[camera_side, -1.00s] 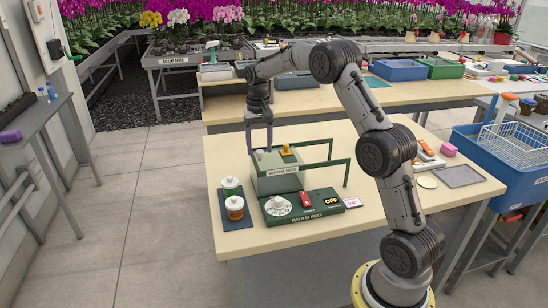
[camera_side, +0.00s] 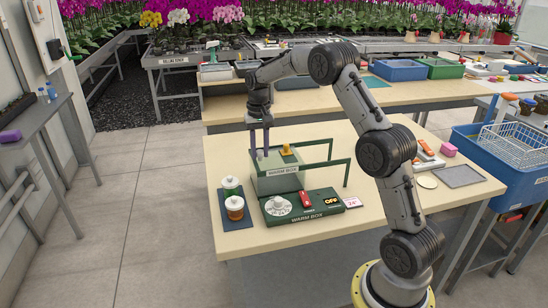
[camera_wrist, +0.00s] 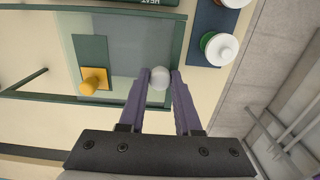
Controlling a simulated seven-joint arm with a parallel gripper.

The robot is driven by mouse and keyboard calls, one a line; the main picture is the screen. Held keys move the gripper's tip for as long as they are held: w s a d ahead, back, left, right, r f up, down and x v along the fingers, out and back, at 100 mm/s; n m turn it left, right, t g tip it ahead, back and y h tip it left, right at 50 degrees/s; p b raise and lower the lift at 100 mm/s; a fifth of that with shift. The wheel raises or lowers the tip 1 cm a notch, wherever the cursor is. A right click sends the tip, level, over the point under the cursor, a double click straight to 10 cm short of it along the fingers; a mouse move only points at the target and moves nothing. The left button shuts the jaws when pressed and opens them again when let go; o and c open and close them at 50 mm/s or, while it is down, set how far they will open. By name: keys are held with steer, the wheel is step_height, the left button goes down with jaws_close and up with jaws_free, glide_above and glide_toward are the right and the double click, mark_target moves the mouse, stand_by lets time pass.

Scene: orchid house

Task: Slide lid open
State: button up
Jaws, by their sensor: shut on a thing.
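The warm box (camera_side: 278,182) is a pale green box on the near table, with a clear lid (camera_wrist: 135,58) over its top. Two dark green rails (camera_side: 335,165) run out from it to the right. A round white knob (camera_wrist: 159,75) sits near the lid's edge. My gripper (camera_wrist: 159,80) is shut on this knob, with one purple finger on either side. In the side view my gripper (camera_side: 261,154) points down at the box's left end. A yellow knob (camera_wrist: 90,84) stands on a small dark green plate (camera_wrist: 90,55) on the box top, apart from my fingers.
A green control base (camera_side: 310,206) with a white dial and red switch lies in front of the box. Two lidded jars (camera_side: 233,208) stand on a dark mat at the left. A grey tray (camera_side: 460,176) lies at the table's right. The space between the rails looks clear.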

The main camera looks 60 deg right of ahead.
steer(key=shift+s+d, duration=4.8)
steer(key=shift+d, duration=0.1)
steer(key=o, duration=0.8)
steer(key=shift+o, duration=0.2)
step_height(320, 180, up, 7)
